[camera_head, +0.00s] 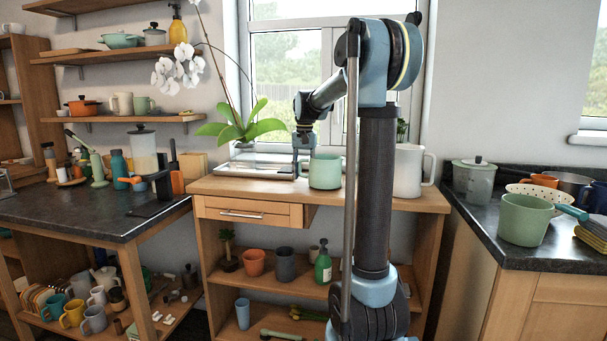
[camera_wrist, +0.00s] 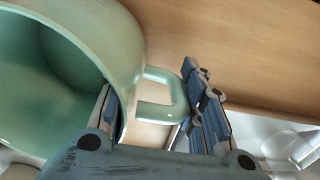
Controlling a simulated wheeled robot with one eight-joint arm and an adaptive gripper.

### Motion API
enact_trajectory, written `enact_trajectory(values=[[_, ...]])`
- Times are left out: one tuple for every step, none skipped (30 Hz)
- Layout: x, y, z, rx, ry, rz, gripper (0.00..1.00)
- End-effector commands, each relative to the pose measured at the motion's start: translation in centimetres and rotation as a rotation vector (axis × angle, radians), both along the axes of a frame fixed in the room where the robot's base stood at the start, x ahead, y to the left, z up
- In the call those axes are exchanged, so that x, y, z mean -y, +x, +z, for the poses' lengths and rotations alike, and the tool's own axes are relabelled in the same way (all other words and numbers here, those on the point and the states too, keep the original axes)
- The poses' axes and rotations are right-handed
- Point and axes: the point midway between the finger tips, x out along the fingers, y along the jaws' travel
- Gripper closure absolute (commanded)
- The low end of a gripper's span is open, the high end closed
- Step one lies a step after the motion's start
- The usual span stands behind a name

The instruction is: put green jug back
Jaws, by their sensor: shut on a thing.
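The pale green jug (camera_head: 325,173) is upright at the wooden cabinet top, below the window. I cannot tell whether its base touches the wood. The exact finger contact is partly hidden.
A white jug (camera_head: 408,171) stands right of the green jug, and a flat glass-topped tray (camera_head: 255,170) lies left. An orchid (camera_head: 240,128) stands behind. Another green pot (camera_head: 525,219) and a colander (camera_head: 537,193) are on the right counter. The front cabinet edge has bare wood.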

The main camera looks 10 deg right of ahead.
Motion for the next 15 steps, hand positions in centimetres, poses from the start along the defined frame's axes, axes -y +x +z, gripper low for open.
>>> enact_trajectory(values=[[-0.02, 0.01, -0.08, 0.000, 0.000, 0.000, 1.00], [-0.02, 0.01, -0.13, 0.000, 0.000, 0.000, 1.00], [-0.04, 0.00, -0.19, 0.000, 0.000, 0.000, 1.00], [-0.04, 0.00, -0.23, 0.000, 0.000, 0.001, 1.00], [-0.05, 0.00, -0.28, 0.000, 0.000, 0.001, 1.00], [-0.05, 0.00, -0.34, 0.000, 0.000, 0.001, 1.00], [-0.06, 0.01, -0.38, 0.000, 0.000, 0.001, 1.00], [-0.06, 0.00, -0.43, 0.000, 0.000, 0.001, 1.00], [-0.07, 0.00, -0.49, 0.000, 0.000, 0.001, 1.00], [-0.07, 0.00, -0.54, 0.000, 0.000, 0.001, 1.00], [-0.07, 0.00, -0.58, 0.000, 0.000, 0.001, 1.00], [-0.08, 0.00, -0.64, 0.000, 0.000, 0.001, 1.00], [-0.07, 0.00, -0.62, 0.000, 0.000, 0.001, 0.57], [-0.09, 0.00, -0.61, 0.000, 0.000, 0.001, 0.50], [-0.09, 0.00, -0.61, 0.000, 0.000, 0.001, 0.41]])
